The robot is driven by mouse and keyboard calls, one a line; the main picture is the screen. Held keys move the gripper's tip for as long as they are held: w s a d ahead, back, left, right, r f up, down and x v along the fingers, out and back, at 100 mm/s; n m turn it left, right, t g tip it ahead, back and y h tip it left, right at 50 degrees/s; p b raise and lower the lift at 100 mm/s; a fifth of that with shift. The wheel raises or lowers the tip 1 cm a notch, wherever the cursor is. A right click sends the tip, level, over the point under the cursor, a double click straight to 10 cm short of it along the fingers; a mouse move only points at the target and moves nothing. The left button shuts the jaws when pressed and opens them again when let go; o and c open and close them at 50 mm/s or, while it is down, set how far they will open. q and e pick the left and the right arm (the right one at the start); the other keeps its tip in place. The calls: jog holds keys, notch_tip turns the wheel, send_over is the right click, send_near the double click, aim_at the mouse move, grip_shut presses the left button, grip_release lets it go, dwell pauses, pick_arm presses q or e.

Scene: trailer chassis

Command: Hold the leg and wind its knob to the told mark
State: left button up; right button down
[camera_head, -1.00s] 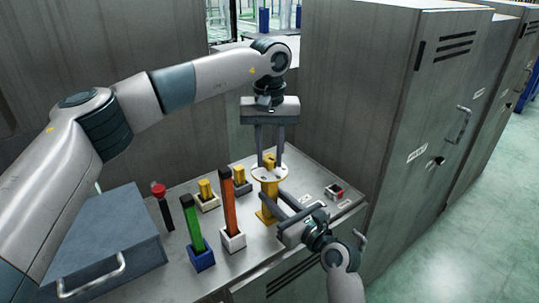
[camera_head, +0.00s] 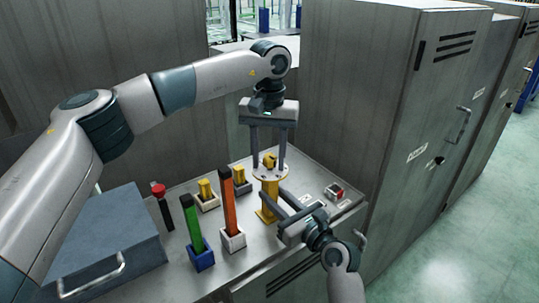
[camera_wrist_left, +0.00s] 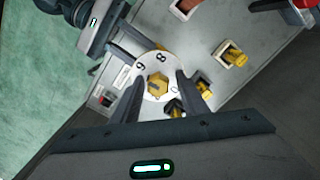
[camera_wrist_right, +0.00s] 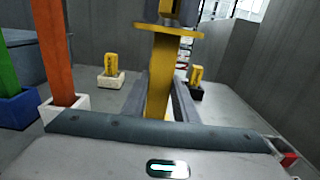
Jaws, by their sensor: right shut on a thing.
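The yellow leg (camera_head: 268,205) stands upright on the grey bench top. A pale round dial (camera_wrist_left: 148,67) with dark numerals is on its top, and a yellow knob (camera_wrist_left: 157,86) is at the dial's middle. My left gripper (camera_head: 269,168) points down over the dial; its fingers stand apart on either side of the knob, with gaps in the left wrist view. The fingers hide part of the dial, and I cannot tell which mark the knob points to. My right gripper (camera_wrist_right: 160,100) is shut on the leg below the dial, coming from the front right.
An orange post (camera_head: 228,205) and a green post (camera_head: 192,222) stand in holders left of the leg. Two short yellow blocks (camera_head: 206,190) (camera_head: 239,174) stand behind. A red button box (camera_head: 334,191) is at right, a blue-grey case (camera_head: 100,240) at left, and a tall cabinet (camera_head: 385,110) behind right.

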aim_at(268, 156)
pick_arm(q)
jog(key=shift+w, duration=0.15)
jog(key=shift+r, duration=0.2)
jog(key=shift+d+r, duration=0.1)
jog(key=shift+r, duration=0.7)
notch_tip(268, 156, up, 10)
